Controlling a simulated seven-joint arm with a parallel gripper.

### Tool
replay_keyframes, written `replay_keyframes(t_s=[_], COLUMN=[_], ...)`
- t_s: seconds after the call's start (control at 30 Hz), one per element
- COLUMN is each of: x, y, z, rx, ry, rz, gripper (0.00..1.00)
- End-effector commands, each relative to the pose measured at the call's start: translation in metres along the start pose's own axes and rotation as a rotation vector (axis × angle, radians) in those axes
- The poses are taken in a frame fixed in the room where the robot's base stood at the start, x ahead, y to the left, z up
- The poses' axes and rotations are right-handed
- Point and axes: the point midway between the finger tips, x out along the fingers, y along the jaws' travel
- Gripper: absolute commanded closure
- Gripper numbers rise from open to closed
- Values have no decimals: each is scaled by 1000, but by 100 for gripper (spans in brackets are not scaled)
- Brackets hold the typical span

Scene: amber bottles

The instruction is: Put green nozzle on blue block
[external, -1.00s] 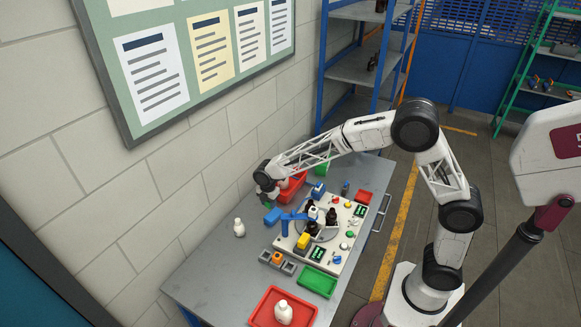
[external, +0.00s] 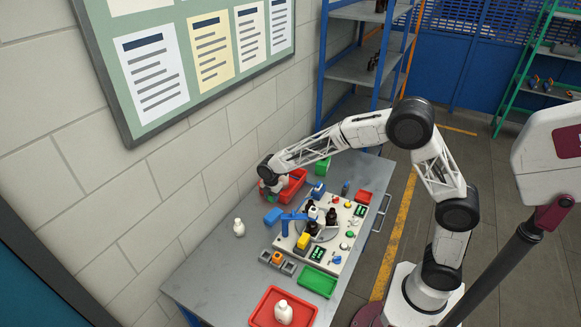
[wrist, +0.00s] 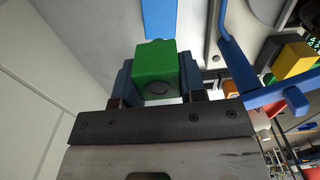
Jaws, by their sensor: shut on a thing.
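My gripper (wrist: 157,90) is shut on a green nozzle (wrist: 156,62), a squarish green piece held between the two fingers in the wrist view. In the external view my gripper (external: 271,190) is above the back of the table beside the red bin, and the nozzle is too small there to make out clearly. The blue block (external: 271,216) lies on the grey table below my gripper, apart from it. In the wrist view the blue block (wrist: 158,16) shows at the top edge, beyond the nozzle and partly cut off.
A blue arm-like fixture (external: 291,221) stands right of the blue block, at the panel with dark bottles (external: 331,216). A red bin (external: 294,187) is close to my gripper. Bare table lies between that bottle and the wall.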

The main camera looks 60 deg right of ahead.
Motion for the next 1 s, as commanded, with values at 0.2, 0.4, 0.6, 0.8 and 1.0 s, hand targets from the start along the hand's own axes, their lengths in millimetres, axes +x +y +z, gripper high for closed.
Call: replay_keyframes(t_s=[0.2, 0.4, 0.6, 0.8, 1.0], x=[31, 46, 47, 50, 69], y=[0, 0, 0, 0, 0], z=[0, 0, 0, 0, 0], rx=[0, 0, 0, 0, 0], ry=[0, 0, 0, 0, 0], rz=[-1, 0, 0, 0, -2], gripper=[85, 85, 85, 85, 85])
